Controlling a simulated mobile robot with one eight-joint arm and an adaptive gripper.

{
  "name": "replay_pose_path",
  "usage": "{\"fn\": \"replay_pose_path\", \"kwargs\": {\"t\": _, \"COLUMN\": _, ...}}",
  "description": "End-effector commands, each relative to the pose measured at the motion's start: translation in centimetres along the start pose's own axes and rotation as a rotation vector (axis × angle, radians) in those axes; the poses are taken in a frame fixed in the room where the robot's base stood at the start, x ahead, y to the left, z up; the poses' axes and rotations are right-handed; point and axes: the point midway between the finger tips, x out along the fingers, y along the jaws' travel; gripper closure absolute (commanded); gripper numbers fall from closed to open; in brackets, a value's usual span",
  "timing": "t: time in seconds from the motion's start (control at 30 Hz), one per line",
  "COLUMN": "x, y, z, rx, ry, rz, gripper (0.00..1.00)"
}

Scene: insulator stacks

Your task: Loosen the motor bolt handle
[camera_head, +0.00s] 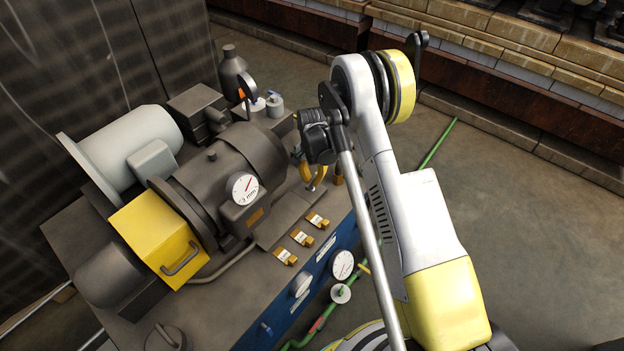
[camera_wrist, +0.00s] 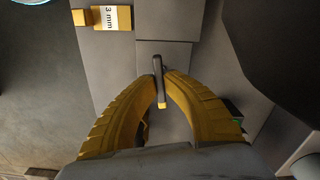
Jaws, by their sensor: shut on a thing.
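The bolt handle (camera_wrist: 159,68) is a small dark grey bar with a yellow end, standing out from the grey machine base in the wrist view. My gripper (camera_wrist: 161,82) has its two curved yellow fingers closed around it, one fingertip on each side. In the head view my gripper (camera_head: 314,180) is low at the right end of the dark motor (camera_head: 235,160), over the base. The handle itself cannot be made out there.
Yellow 3 mm shim blocks (camera_head: 302,237) lie in a row on the base; one block (camera_wrist: 112,18) shows in the wrist view. A blue panel with gauges (camera_head: 343,264) fronts the base. Open floor lies right.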

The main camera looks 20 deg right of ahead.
Motion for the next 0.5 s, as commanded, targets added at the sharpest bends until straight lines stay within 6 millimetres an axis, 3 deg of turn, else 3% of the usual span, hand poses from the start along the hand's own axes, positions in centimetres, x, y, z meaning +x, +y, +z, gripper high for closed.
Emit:
{"fn": "replay_pose_path", "kwargs": {"t": 0.2, "x": 0.04, "y": 0.02, "z": 0.02, "rx": -0.171, "ry": 0.000, "rz": 0.000, "gripper": 1.00}}
{"fn": "replay_pose_path", "kwargs": {"t": 0.5, "x": 0.04, "y": 0.02, "z": 0.02, "rx": -0.208, "ry": 0.000, "rz": 0.001, "gripper": 1.00}}
